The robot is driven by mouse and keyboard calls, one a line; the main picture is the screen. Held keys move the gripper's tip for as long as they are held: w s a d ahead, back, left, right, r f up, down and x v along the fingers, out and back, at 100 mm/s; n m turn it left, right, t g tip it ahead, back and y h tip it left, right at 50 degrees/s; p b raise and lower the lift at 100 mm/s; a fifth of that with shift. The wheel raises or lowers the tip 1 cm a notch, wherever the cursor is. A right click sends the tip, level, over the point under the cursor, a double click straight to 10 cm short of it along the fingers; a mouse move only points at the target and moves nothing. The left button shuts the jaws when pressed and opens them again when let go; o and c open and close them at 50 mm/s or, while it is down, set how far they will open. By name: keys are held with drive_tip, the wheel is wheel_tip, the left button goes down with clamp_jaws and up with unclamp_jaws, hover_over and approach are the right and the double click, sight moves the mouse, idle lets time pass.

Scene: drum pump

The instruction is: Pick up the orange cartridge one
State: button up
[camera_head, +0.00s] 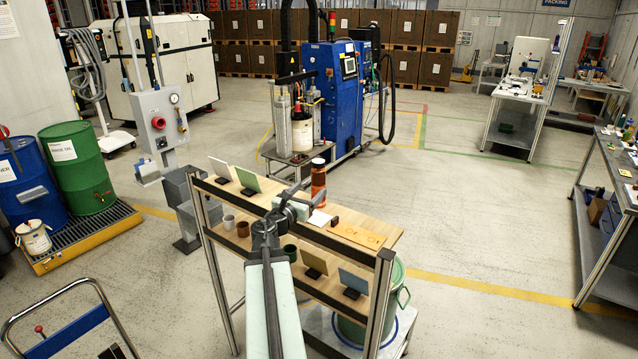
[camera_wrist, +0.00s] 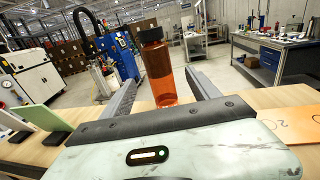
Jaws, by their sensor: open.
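The orange cartridge (camera_head: 318,183), a translucent orange cylinder with a dark cap, stands upright on the top board of the wooden rack (camera_head: 232,191). In the wrist view the cartridge (camera_wrist: 165,78) is straight ahead, between the two dark fingers as seen from the wrist. My gripper (camera_head: 308,202) is open and empty, level over the board on the near side of the cartridge. The fingers (camera_wrist: 161,84) show on either side of it with gaps. I cannot tell how far they reach around it. The cartridge's base is partly hidden by my gripper's front edge.
Pale and green cards (camera_head: 246,180) in dark stands are on the board to the left. A flat orange plate (camera_head: 358,236) lies to the right. The lower shelf holds small cups (camera_head: 243,229) and two cards (camera_head: 315,259). A blue machine (camera_head: 330,90) stands behind.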

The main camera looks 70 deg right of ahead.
sight(315, 183)
drive_tip(key=shift+s+d+r, duration=0.1)
drive_tip(key=shift+s+d, duration=0.05)
drive_tip(key=shift+d, duration=1.85)
drive_tip(key=shift+s+d, duration=0.15)
drive_tip(key=shift+d, duration=1.8)
clamp_jaws()
drive_tip(key=shift+r, duration=0.1)
wheel_tip(315, 183, up, 18)
drive_tip(key=p, duration=1.8)
